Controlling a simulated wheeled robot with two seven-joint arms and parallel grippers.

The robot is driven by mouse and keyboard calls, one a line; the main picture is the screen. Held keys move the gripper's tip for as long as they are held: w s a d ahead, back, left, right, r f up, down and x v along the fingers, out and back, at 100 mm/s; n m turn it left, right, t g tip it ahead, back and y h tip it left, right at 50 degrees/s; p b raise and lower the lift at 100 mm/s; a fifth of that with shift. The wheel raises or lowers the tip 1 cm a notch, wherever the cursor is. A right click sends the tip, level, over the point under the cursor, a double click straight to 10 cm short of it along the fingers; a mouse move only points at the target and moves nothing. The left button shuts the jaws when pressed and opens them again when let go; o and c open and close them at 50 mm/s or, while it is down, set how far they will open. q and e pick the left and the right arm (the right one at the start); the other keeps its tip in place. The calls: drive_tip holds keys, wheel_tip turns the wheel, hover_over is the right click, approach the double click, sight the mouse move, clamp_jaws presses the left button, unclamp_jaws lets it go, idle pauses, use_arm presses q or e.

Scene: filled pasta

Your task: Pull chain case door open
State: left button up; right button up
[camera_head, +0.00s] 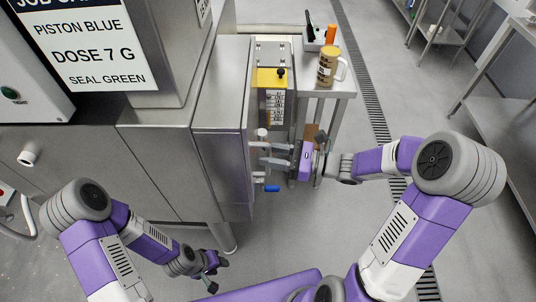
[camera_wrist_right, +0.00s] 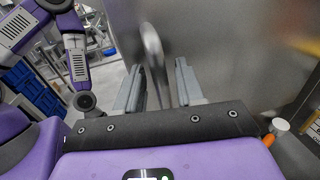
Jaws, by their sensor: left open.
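The chain case appears to be the steel box (camera_head: 222,125) on the machine's right end. Its right side is seen edge-on in the head view. In the right wrist view a broad steel panel (camera_wrist_right: 235,60), apparently its door, fills the right half, with a curved metal handle (camera_wrist_right: 153,50) on it. My right gripper (camera_head: 268,153) is beside the box. Its two fingers (camera_wrist_right: 160,90) are apart, with the handle between them and gaps visible on both sides. My left gripper (camera_head: 212,268) hangs open and empty low in front of the machine, away from the box.
A yellow-topped bracket (camera_head: 270,77) and a blue lever end (camera_head: 272,188) are close to my right gripper. Floor below is clear.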

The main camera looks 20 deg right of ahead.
drive_tip(key=shift+w+a, duration=0.2)
drive_tip(key=shift+a, duration=0.2)
clamp_jaws()
drive_tip(key=shift+d, duration=0.1)
